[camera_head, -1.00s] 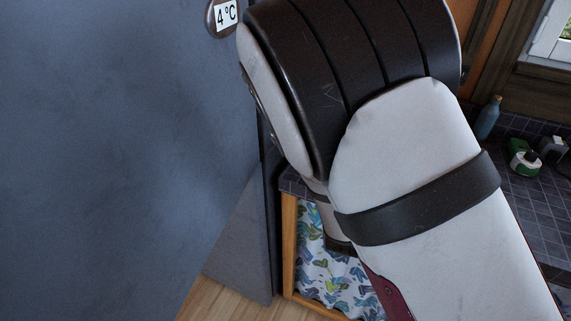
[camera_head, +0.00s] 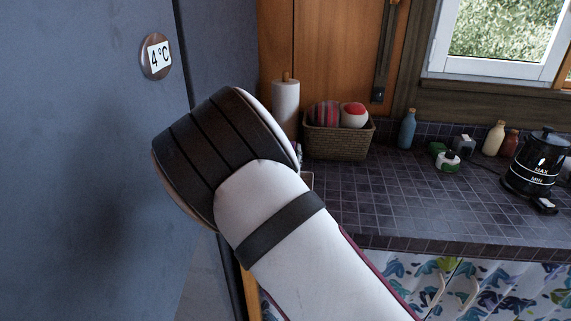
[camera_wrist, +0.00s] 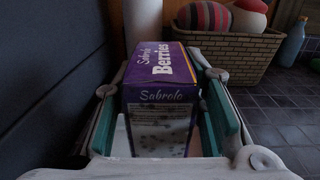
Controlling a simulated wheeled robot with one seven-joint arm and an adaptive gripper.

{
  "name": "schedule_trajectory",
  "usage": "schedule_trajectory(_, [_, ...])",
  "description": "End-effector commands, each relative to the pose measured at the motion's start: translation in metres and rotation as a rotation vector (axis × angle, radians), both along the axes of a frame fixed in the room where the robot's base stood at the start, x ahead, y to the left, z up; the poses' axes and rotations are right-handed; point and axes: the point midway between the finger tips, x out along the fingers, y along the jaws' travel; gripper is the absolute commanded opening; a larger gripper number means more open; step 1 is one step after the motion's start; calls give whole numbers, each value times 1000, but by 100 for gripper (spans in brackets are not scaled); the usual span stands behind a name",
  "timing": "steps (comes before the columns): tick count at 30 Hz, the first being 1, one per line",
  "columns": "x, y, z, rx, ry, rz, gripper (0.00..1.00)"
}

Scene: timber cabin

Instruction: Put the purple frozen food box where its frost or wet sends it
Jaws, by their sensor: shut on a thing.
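The purple frozen food box (camera_wrist: 160,64), lettered "Sabrolo Berries", is between the fingers of my gripper (camera_wrist: 165,120) in the wrist view. The gripper is shut on it, with a teal-lined finger on each side. The box's near face has a pale, greyish patch; I cannot tell whether it is frost, wet or print. In the head view my arm hides the gripper and the box.
A dark tiled counter (camera_head: 400,205) runs to the right. On it stand a paper roll (camera_head: 286,107), a wicker basket (camera_head: 338,140) with round things, a blue bottle (camera_head: 407,129), and a black kettle (camera_head: 535,165). The counter's front middle is clear.

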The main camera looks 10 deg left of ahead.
Motion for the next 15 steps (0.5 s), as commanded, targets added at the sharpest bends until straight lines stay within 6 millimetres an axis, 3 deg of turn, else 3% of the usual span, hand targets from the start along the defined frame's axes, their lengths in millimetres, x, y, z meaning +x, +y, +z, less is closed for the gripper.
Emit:
schedule_trajectory(6, [16, 8, -1, -1, -4, 1, 0])
schedule_trajectory(15, [16, 8, -35, -1, -3, 0, 0])
